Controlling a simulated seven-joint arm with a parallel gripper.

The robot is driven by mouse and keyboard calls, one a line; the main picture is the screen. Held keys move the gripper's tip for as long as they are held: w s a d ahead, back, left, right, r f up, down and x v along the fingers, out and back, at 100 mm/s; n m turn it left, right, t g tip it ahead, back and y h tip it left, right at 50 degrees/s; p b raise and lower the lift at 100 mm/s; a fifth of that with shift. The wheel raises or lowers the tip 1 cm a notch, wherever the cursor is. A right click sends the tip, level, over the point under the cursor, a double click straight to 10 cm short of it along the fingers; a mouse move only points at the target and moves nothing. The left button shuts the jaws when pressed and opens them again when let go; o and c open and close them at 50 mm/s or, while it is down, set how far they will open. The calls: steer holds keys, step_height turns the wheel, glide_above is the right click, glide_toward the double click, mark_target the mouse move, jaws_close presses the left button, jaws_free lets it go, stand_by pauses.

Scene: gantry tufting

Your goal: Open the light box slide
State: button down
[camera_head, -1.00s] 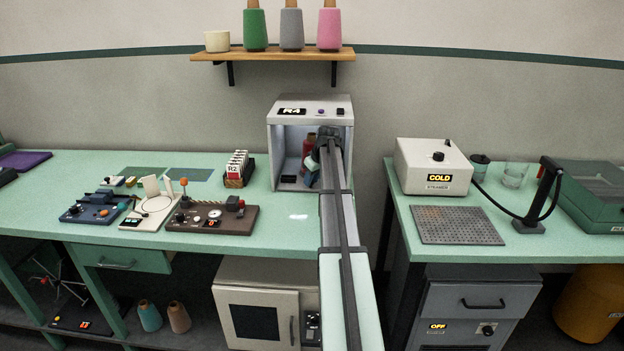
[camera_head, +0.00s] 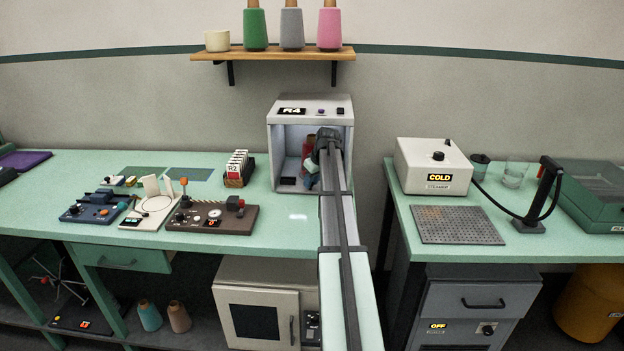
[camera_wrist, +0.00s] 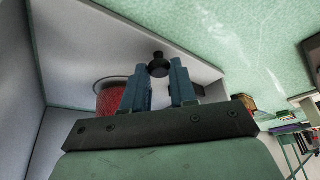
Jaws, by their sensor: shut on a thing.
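The light box (camera_head: 310,105) is a grey box marked R4 at the back of the middle bench, with its front open in the head view. My gripper (camera_head: 312,170) is at the right part of its opening, and the arm hides much of the inside. In the wrist view my gripper's two blue fingers (camera_wrist: 160,88) stand either side of a small black knob (camera_wrist: 158,66) and are shut on it. The knob sits by a pale panel (camera_wrist: 195,65), seemingly the slide. A red cone (camera_wrist: 108,98) is behind the left finger.
A card holder (camera_head: 238,172) and a brown control panel (camera_head: 212,219) lie left of the box. A shelf (camera_head: 275,54) with yarn cones is above. The bench between panel and box is clear. A gap separates the right bench (camera_head: 480,244).

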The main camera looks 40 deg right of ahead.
steer(key=s+a, duration=1.1)
steer(key=shift+s+a, duration=0.15)
steer(key=shift+a, duration=0.05)
steer(key=c, duration=0.9)
jaws_free()
steer(key=v, duration=1.4)
steer(key=shift+f, duration=0.1)
